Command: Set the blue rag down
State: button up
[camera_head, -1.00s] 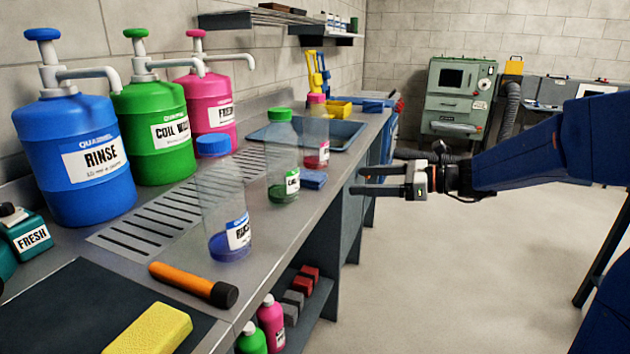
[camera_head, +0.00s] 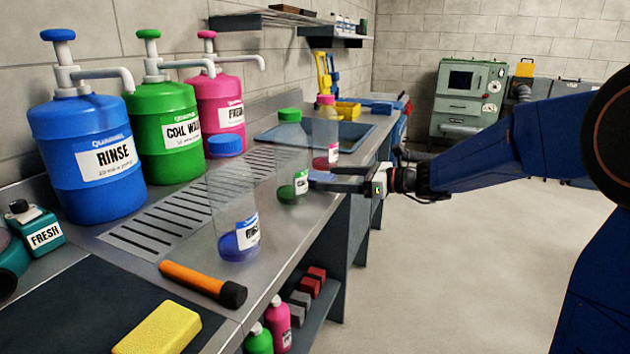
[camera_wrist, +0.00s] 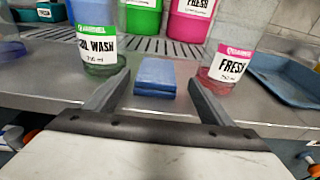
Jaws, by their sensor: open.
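The blue rag (camera_wrist: 155,77) is a folded block lying on the metal counter near its front edge, between the green-capped bottle and the pink-capped bottle. In the head view the rag (camera_head: 320,176) is partly hidden behind my gripper (camera_head: 332,180). In the wrist view my gripper (camera_wrist: 155,92) is open, its two fingers pointing toward the rag, one on each side of its near end.
A clear blue-capped RINSE bottle (camera_head: 235,210), an orange-handled tool (camera_head: 203,283) and a yellow sponge (camera_head: 158,328) are nearer on the counter (camera_head: 275,260). Large blue, green and pink pump jugs stand along the wall. A blue tray (camera_head: 350,138) lies behind the bottles. The floor to the right is clear.

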aim_at(315, 175)
jog(key=shift+s+x, duration=0.15)
jog(key=shift+x, duration=1.25)
jog(key=shift+s+x, duration=0.1)
jog(key=shift+x, duration=1.3)
jog(key=shift+a+r, duration=0.1)
jog(key=shift+r, duration=0.05)
jog(key=c, duration=1.2)
